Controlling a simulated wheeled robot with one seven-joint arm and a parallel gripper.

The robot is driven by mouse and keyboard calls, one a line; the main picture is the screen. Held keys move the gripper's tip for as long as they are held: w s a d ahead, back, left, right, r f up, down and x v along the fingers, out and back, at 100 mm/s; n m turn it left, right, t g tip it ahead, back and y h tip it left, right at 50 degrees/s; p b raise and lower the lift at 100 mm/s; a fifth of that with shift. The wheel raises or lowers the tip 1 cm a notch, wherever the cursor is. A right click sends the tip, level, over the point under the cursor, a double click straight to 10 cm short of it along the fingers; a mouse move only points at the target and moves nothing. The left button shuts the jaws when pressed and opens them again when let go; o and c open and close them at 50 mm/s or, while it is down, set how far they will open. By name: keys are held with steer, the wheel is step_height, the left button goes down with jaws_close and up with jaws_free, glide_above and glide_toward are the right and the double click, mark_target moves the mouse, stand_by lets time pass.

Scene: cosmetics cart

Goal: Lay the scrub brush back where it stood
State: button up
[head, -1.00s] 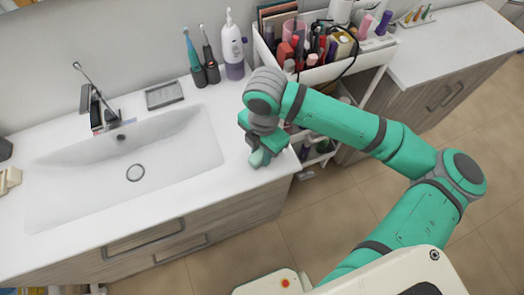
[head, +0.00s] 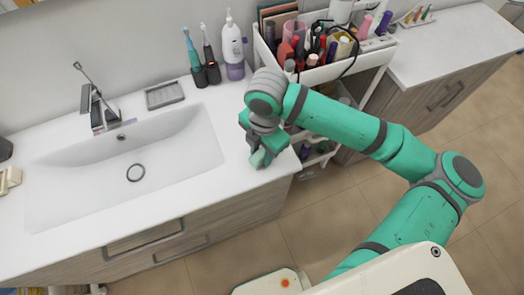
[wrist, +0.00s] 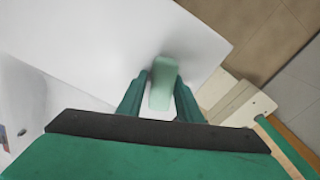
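The scrub brush (wrist: 162,84) is a small pale green block with rounded edges. In the wrist view it sits between the two fingers of my gripper (wrist: 160,92), which close against its sides. In the head view the brush (head: 260,158) shows only partly below my gripper (head: 265,151), over the right end of the white sink counter (head: 215,170). The gripper points down and hides the brush's upper part. I cannot tell whether the brush touches the counter or hangs just above it.
The basin (head: 150,160) lies to the left. A soap dish (head: 165,95), two electric toothbrushes (head: 204,70) and a white pump bottle (head: 233,45) stand along the back. The cosmetics cart (head: 335,70) is close on the right. The counter in front of the bottle is clear.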

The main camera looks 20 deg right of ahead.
mark_target(263, 150)
step_height(263, 150, up, 12)
steer(key=shift+d+r, duration=0.15)
steer(key=shift+d, duration=0.3)
steer(key=shift+w, duration=0.15)
